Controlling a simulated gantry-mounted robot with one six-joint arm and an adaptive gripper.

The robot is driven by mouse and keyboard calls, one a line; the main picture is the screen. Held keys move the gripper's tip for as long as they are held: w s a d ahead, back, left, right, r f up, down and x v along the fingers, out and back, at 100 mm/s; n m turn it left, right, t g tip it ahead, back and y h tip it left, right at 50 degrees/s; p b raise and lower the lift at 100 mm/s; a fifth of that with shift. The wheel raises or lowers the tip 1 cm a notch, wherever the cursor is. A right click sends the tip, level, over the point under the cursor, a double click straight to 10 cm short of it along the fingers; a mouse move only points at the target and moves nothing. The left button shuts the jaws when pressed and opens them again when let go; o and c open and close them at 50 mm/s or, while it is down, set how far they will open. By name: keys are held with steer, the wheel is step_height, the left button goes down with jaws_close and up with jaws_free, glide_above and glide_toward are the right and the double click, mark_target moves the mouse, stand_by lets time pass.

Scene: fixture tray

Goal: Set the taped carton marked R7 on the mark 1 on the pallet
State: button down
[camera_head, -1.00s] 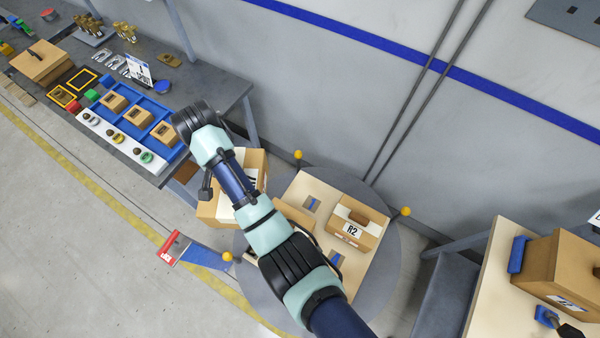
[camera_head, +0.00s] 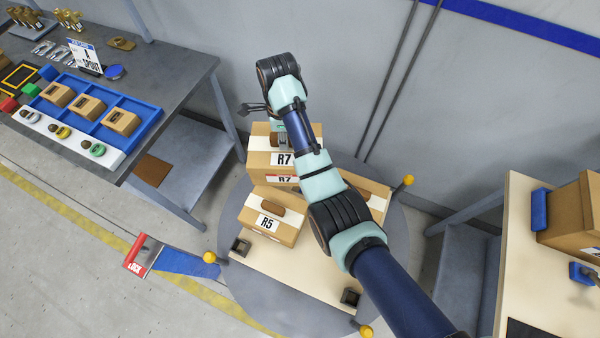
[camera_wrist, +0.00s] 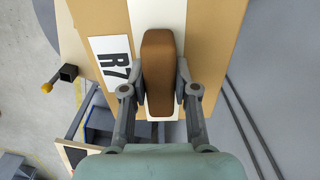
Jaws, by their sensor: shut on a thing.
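The taped carton marked R7 (camera_head: 262,158) is brown with a white tape band and a brown handle, in the upper middle of the head view. My gripper (camera_head: 282,139) is shut on that handle from above. In the wrist view my gripper (camera_wrist: 159,90) has one finger on each side of the brown handle, and the R7 label (camera_wrist: 114,64) lies left of it. The pallet (camera_head: 290,272) is a pale board on a round grey turntable. The carton is at its far side; I cannot tell whether it touches the board. I cannot read a mark 1.
Another carton (camera_head: 377,196) is mostly hidden behind my arm. Dark corner pieces (camera_head: 350,297) sit on the board. A workbench (camera_head: 175,85) is at left; a second table (camera_head: 517,230) is at right.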

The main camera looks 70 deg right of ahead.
steer(key=s+d+f+m+b, duration=0.2)
steer(key=s+d+f+m, duration=0.1)
steer(key=shift+d, duration=0.2)
steer(key=shift+s+d+f+m+b, duration=0.1)
steer(key=shift+s+d+m+b, duration=0.25)
steer(key=shift+s+m, duration=0.25)
step_height(320, 180, down, 20)
steer(key=b, duration=0.8)
steer(key=shift+w, duration=0.15)
steer(key=shift+f, duration=0.1)
steer(key=c, duration=1.3)
jaws_free()
steer(key=shift+f, duration=0.15)
steer(key=o, duration=0.4)
step_height(320, 180, up, 12)
steer(key=p, duration=0.4)
steer(key=shift+r, duration=0.2)
